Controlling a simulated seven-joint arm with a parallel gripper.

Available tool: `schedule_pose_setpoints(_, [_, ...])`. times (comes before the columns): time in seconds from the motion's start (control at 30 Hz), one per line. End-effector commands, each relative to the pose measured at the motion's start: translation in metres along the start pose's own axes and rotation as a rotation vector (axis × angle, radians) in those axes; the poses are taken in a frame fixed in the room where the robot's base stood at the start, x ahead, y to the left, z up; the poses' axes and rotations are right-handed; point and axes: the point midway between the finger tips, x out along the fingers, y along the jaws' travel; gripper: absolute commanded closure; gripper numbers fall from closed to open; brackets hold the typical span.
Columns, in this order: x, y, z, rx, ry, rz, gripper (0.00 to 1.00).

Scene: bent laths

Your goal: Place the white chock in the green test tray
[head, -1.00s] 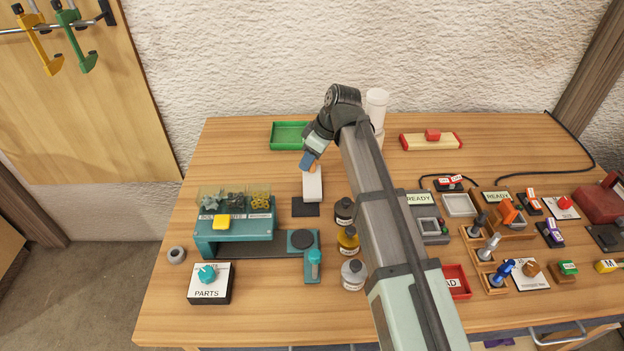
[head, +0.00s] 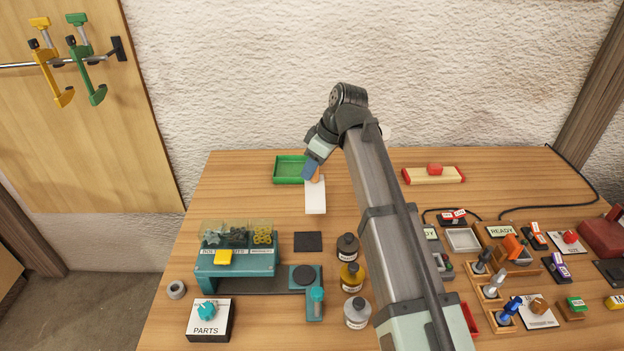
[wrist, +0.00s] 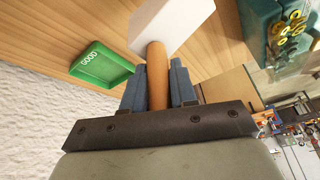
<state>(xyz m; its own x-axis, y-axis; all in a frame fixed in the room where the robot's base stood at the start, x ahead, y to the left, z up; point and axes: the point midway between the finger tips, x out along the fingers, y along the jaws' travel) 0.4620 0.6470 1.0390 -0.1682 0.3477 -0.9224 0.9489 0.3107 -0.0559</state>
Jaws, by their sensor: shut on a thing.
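The white chock is a white block (head: 315,197) with an orange-brown round grip, which shows clearly in the wrist view (wrist: 157,70). My gripper (head: 312,173) is shut on that grip, with a blue finger on each side in the wrist view (wrist: 159,88). The block hangs out beyond the fingertips and appears clear of the table. The green test tray (head: 277,181) lies at the back of the table, just left of my gripper. It looks empty, and in the wrist view its floor (wrist: 103,69) reads GOOD.
A bare black pad (head: 308,241) lies nearer the front. Left of it stands a teal machine (head: 236,264) with clear bins. Several bottles (head: 351,277) stand right of the pad. A red-ended wooden block (head: 433,175) lies at the back right. The table left of the tray is clear.

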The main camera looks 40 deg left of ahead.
Motion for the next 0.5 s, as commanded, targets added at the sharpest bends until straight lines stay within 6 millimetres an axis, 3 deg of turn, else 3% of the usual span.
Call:
schedule_pose_setpoints(0.13, [-0.003,-0.002,-0.009,-0.012,0.005,0.006,1.00])
schedule_pose_setpoints(0.23, [0.003,0.011,-0.022,-0.019,0.006,0.007,1.00])
schedule_pose_setpoints(0.5, [0.024,0.090,-0.089,-0.031,0.012,0.015,1.00])
